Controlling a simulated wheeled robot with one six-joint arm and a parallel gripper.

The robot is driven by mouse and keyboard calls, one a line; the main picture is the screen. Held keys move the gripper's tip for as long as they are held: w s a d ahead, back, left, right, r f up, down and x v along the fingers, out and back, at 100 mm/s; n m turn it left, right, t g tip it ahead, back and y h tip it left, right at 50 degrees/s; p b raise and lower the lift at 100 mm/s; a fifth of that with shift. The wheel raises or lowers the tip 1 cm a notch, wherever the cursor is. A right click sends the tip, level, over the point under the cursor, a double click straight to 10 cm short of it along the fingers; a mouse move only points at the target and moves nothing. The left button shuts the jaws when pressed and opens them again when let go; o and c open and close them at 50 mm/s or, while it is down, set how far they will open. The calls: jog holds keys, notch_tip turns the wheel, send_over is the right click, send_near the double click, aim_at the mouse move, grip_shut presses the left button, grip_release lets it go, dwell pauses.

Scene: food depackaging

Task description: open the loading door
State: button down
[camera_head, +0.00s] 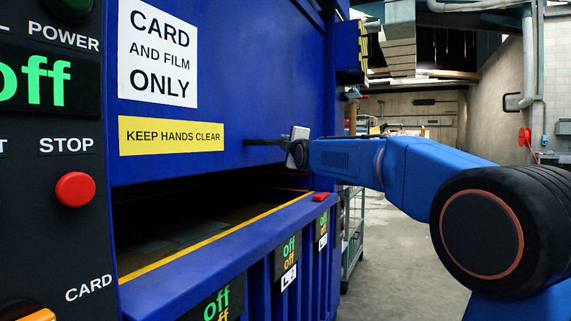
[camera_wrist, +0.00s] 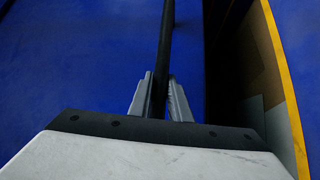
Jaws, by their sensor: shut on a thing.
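The loading door (camera_head: 220,70) is a large blue panel on the front of the machine, with a white "CARD AND FILM ONLY" sign and a yellow "KEEP HANDS CLEAR" label. An open gap shows between its lower edge and the yellow-edged sill. A dark bar handle (camera_head: 262,142) sticks out near the door's lower right. My gripper (camera_head: 290,142) is at the right end of this handle. In the wrist view, my two grey fingers (camera_wrist: 159,98) are on either side of the dark bar (camera_wrist: 165,45), shut on it. The far end of the bar is cut off there.
Below the gap runs a sill (camera_head: 215,235) with a yellow edge and several "off" displays. A red button (camera_head: 321,197) sits at its right end. A control panel with a red STOP button (camera_head: 75,189) is at the left. Open floor (camera_head: 395,240) and a shelf rack lie to the right.

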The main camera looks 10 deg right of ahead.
notch_tip(320, 180, up, 20)
jog(key=shift+f, duration=0.25)
dwell(0.5)
jog(key=c, duration=1.6)
grip_release()
jog(key=shift+c, duration=0.2)
jog(key=shift+s, duration=0.15)
jog(key=s+d+f, duration=0.1)
jog(key=s, duration=0.7)
jog(key=s+d+f, duration=0.1)
jog(key=s, duration=0.8)
jog(key=shift+d+f, duration=0.3)
jog(key=shift+w, duration=0.1)
